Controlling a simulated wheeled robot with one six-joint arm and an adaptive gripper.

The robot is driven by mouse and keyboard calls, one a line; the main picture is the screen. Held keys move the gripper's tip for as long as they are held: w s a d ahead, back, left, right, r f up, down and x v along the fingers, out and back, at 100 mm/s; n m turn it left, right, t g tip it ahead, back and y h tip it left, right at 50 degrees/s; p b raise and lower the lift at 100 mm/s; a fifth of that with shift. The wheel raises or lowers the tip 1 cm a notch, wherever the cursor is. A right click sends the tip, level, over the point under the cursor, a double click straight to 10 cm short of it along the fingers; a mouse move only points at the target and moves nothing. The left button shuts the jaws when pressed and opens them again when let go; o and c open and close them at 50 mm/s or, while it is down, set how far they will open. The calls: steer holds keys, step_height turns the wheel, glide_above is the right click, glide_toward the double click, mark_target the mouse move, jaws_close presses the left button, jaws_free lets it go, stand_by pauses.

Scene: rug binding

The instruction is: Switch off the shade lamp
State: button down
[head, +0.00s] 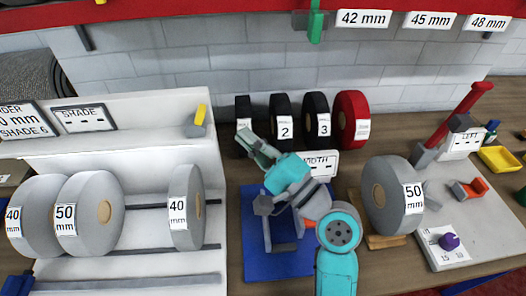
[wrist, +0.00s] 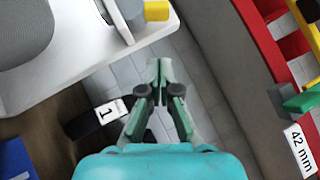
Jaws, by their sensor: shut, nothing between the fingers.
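A small grey block with a yellow part (head: 197,121) sits at the rack's top right corner. It also shows at the top of the wrist view, where its yellow end (wrist: 157,10) points right. I cannot tell whether this is the lamp's switch, or whether any lamp is lit. My gripper (head: 245,138) is shut and empty, right of and a little below that block in the head view. In the wrist view its fingertips (wrist: 158,70) are apart from the block, with pale wall tiles behind.
Black rolls, one numbered 2 (head: 283,120), and a red roll (head: 352,118) stand behind my arm. Grey rolls sit on the white rack (head: 150,150). A large 50 mm roll (head: 388,195) stands right of my arm. A red shelf (head: 200,10) runs overhead.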

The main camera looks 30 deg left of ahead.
mark_target(199, 118)
steer(key=s+a+r, duration=0.1)
steer(key=a+r, duration=0.1)
steer(key=a, duration=0.4)
steer(key=shift+r, duration=0.35)
